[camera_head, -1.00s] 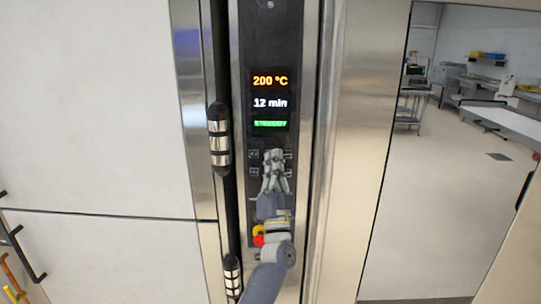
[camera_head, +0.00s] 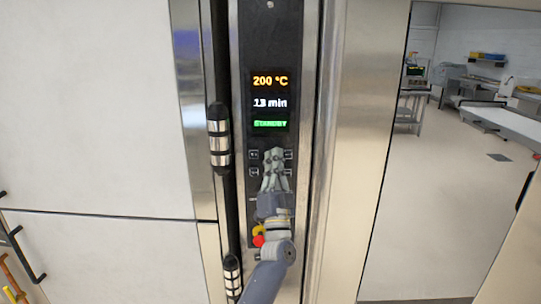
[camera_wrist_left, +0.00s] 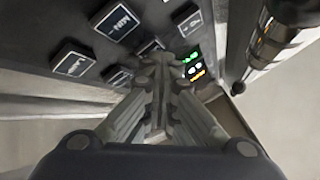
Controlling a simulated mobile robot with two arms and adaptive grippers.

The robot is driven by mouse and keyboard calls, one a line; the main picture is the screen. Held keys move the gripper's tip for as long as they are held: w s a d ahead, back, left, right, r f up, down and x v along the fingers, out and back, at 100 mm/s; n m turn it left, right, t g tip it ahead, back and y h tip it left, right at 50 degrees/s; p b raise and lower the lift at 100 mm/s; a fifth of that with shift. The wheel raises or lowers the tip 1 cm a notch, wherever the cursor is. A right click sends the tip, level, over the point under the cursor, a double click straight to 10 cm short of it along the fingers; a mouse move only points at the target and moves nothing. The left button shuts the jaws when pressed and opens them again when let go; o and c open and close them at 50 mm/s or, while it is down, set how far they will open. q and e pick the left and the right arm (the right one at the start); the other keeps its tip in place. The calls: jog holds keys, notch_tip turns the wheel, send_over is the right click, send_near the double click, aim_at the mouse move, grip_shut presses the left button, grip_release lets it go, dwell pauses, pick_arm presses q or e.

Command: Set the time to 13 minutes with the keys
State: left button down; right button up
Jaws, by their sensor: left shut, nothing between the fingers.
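The oven's black control panel (camera_head: 270,40) stands upright in front of me in the head view. Its display (camera_head: 270,102) reads 200 °C, 13 min and STANDBY in green. Small square keys (camera_head: 254,172) sit below the display, partly hidden by my gripper. My left gripper (camera_head: 273,154) is shut and empty, with its fingertips in front of the keys. In the left wrist view the shut fingertips (camera_wrist_left: 162,58) are close to the keys, among them a MIN key (camera_wrist_left: 116,20). I cannot tell whether they touch one. My right gripper is not in view.
A red and yellow knob (camera_head: 258,237) is low on the panel, close beside my left wrist. Black and steel handles (camera_head: 219,138) run along the panel's left side. Open floor and benches (camera_head: 505,122) show at the right.

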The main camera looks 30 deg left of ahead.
pick_arm(q)
jog(key=shift+s+d+p, duration=0.4)
jog(key=shift+s+p, duration=0.2)
jog(key=shift+s, duration=0.1)
jog(key=s+d+p, duration=0.1)
jog(key=s+p, duration=0.1)
jog(key=s+d+p, duration=0.1)
jog(key=s, duration=0.1)
jog(key=shift+s+d, duration=0.1)
jog(key=shift+d, duration=0.2)
dwell(0.3)
